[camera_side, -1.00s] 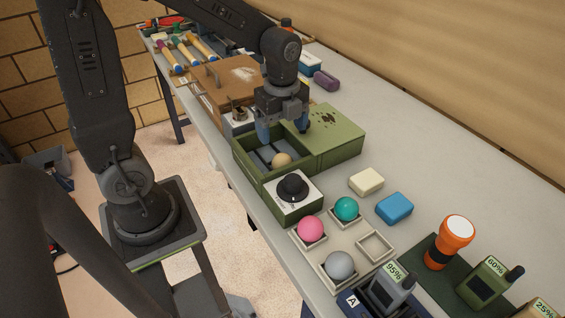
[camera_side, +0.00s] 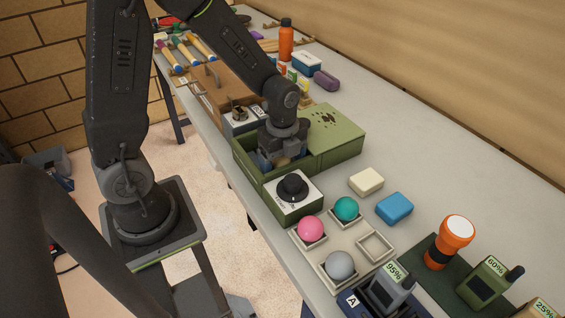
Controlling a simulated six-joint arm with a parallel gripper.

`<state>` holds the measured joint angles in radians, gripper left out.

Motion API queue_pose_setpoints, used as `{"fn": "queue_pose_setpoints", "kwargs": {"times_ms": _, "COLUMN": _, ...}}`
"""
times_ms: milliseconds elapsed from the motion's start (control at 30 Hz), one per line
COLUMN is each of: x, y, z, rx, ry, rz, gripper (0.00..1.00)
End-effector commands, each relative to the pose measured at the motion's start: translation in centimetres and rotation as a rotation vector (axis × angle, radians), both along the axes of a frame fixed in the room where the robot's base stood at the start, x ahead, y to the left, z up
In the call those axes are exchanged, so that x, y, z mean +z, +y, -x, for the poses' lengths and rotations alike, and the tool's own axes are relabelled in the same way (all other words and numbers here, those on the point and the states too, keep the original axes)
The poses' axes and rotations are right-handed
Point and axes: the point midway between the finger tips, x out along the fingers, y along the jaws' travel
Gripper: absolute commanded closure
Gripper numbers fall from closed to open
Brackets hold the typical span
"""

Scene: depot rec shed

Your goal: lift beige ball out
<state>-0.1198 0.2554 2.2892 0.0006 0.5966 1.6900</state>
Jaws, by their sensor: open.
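My gripper (camera_side: 282,160) is down inside the open compartment of the green box (camera_side: 247,168), its jaws open. A small patch of the beige ball (camera_side: 282,161) shows between or beside the fingers. The rest of the ball is hidden by the gripper, so I cannot tell whether the fingers touch it. The box's closed green top (camera_side: 335,140) lies to the right of the compartment.
A black knob on a white-topped green block (camera_side: 309,195) stands directly in front of the compartment. A tray (camera_side: 346,238) holds pink (camera_side: 310,229), teal (camera_side: 346,209) and grey balls (camera_side: 340,265), with one empty square. Cream (camera_side: 366,182) and blue blocks (camera_side: 394,208) lie to the right.

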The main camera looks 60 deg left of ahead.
Motion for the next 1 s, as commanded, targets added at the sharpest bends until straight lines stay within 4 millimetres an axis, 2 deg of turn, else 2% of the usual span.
{"fn": "queue_pose_setpoints", "kwargs": {"times_ms": 67, "x": 0.02, "y": 0.00, "z": 0.00, "rx": 0.000, "ry": 0.000, "rz": 0.000, "gripper": 0.21}}
{"fn": "queue_pose_setpoints", "kwargs": {"times_ms": 600, "x": 0.06, "y": 0.00, "z": -0.01, "rx": 0.000, "ry": 0.000, "rz": 0.000, "gripper": 0.73}}
{"fn": "queue_pose_setpoints", "kwargs": {"times_ms": 867, "x": 0.18, "y": 0.01, "z": -0.04, "rx": 0.000, "ry": -0.001, "rz": 0.000, "gripper": 0.73}}
{"fn": "queue_pose_setpoints", "kwargs": {"times_ms": 1000, "x": 0.97, "y": 0.01, "z": -0.10, "rx": 0.000, "ry": -0.004, "rz": 0.000, "gripper": 0.73}}
